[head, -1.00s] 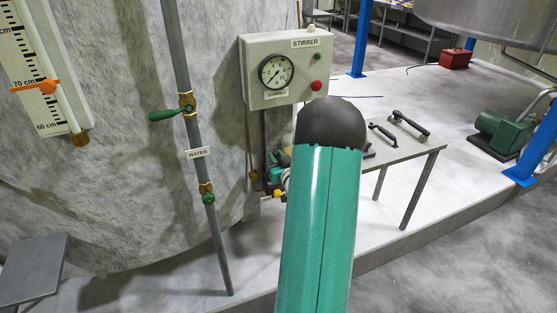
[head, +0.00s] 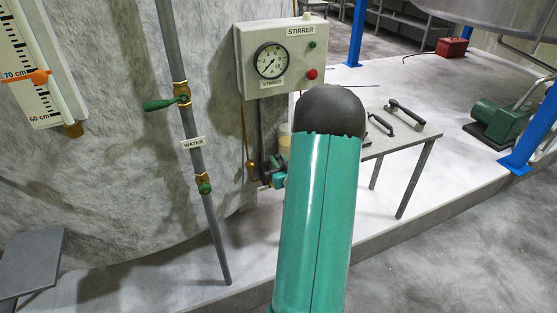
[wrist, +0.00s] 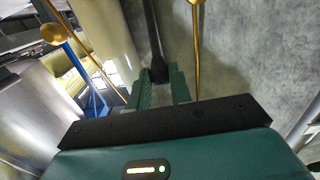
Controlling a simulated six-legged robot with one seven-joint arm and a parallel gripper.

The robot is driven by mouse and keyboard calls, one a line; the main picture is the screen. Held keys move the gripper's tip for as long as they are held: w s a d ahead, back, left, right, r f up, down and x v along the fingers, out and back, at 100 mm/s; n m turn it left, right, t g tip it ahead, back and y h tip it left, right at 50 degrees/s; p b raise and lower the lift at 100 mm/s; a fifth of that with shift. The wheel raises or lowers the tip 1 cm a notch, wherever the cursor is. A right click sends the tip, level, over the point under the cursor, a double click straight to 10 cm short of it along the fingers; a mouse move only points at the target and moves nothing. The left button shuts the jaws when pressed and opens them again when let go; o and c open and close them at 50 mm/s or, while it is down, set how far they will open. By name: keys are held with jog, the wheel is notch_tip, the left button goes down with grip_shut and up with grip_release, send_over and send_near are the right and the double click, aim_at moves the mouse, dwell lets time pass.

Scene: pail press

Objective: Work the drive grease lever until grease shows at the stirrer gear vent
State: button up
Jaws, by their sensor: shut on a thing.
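In the wrist view, my gripper (wrist: 161,92) has its two green fingers closed about the lower end of a black lever (wrist: 152,35) with a thick black grip. The fingers hide part of the grip. A cream cylinder (wrist: 106,42) stands left of the lever in the wrist view. I cannot make out the gear vent or any grease.
A grey water pipe (head: 191,125) with a green-handled valve (head: 165,102) stands left of my arm. A brass rod (wrist: 196,50) runs close right of the lever. A grey table (head: 419,141) with black handles stands to the right. Open floor (head: 450,245) lies front right.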

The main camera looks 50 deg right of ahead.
jog(key=s+f, duration=0.1)
jog(key=s+a+f, duration=0.1)
jog(key=s+f, duration=0.1)
jog(key=shift+a+f, duration=0.3)
jog(key=shift+a, duration=0.1)
jog(key=shift+r, duration=0.1)
jog(key=shift+w+d+r, duration=0.35)
jog(key=shift+w+r, duration=0.2)
jog(key=shift+r, duration=0.05)
jog(key=shift+w+d+r, duration=0.3)
jog(key=shift+w+r, duration=0.25)
jog(key=shift+r, duration=0.1)
jog(key=shift+w+d+r, duration=0.35)
jog(key=shift+w+r, duration=0.2)
jog(key=shift+r, duration=0.05)
jog(key=shift+w+d+r, duration=0.35)
jog(key=shift+w+d, duration=0.05)
jog(key=shift+w, duration=0.3)
jog(key=shift+w+d+r, duration=0.35)
jog(key=shift+w+d, duration=0.1)
jog(key=shift+w, duration=0.25)
jog(key=shift+w+d+r, duration=0.35)
jog(key=shift+w+d, duration=0.05)
jog(key=shift+w, duration=0.3)
jog(key=o, duration=0.9)
jog(key=shift+s, duration=0.1)
